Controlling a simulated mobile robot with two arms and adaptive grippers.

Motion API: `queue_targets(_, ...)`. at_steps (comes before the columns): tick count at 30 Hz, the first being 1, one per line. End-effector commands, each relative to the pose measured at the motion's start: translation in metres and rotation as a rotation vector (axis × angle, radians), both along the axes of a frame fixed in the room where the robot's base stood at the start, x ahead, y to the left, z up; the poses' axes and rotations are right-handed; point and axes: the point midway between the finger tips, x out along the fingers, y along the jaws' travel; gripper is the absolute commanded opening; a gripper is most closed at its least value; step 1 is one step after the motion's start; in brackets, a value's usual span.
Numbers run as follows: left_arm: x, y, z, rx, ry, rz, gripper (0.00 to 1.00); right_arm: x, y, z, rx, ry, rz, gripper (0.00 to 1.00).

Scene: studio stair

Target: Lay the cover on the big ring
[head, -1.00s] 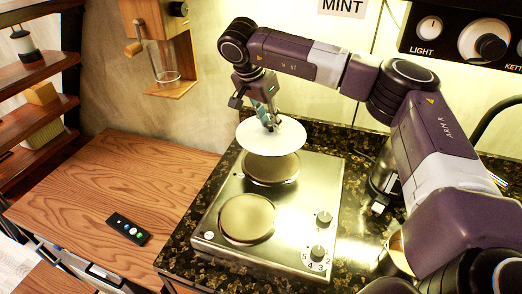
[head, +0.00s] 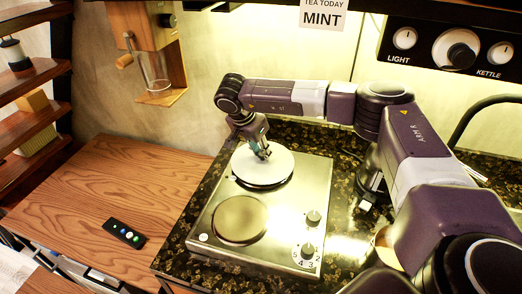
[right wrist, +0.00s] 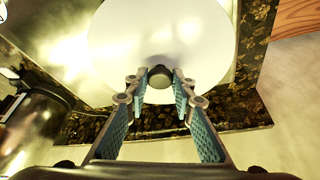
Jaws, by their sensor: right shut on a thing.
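The cover (head: 270,171) is a round white disc with a small dark knob, lying over the back ring of the steel hob. It hides nearly all of that ring; a dark edge shows beneath it, and I cannot tell whether it touches. My right gripper (head: 263,152) is above the cover, shut on its knob. In the right wrist view the teal-padded fingers (right wrist: 160,82) stand either side of the dark knob, with the cover (right wrist: 160,35) spread beyond. The front ring (head: 240,219) is bare and brownish. My left gripper is not in view.
The hob (head: 285,222) has two knobs at its right front and sits on a dark speckled counter (head: 345,170). A remote (head: 124,233) lies on the wooden top (head: 110,185) at left. A metal kettle-like vessel (head: 370,172) stands at right. A wooden dispenser (head: 150,60) hangs behind.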

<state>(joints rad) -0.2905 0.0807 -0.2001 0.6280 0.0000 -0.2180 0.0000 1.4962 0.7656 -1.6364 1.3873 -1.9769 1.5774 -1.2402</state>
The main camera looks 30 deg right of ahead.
Motion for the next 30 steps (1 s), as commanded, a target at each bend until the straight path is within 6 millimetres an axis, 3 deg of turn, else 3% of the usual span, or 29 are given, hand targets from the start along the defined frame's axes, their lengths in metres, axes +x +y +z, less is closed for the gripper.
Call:
queue_targets(2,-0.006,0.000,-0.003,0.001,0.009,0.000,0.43,0.000,0.000,-0.002,0.000,-0.001,0.000,0.00)
queue_targets(3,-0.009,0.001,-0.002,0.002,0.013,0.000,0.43,0.000,0.000,-0.002,0.000,0.000,0.000,0.25)
queue_targets(7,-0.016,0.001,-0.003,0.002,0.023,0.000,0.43,0.000,0.000,-0.002,0.000,0.000,0.000,0.40)
queue_targets(20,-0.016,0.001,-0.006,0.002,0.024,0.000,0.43,0.000,0.004,0.008,0.002,-0.003,0.002,0.41)
queue_targets(30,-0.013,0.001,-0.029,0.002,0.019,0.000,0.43,-0.008,0.030,0.071,0.001,-0.004,0.002,0.41)
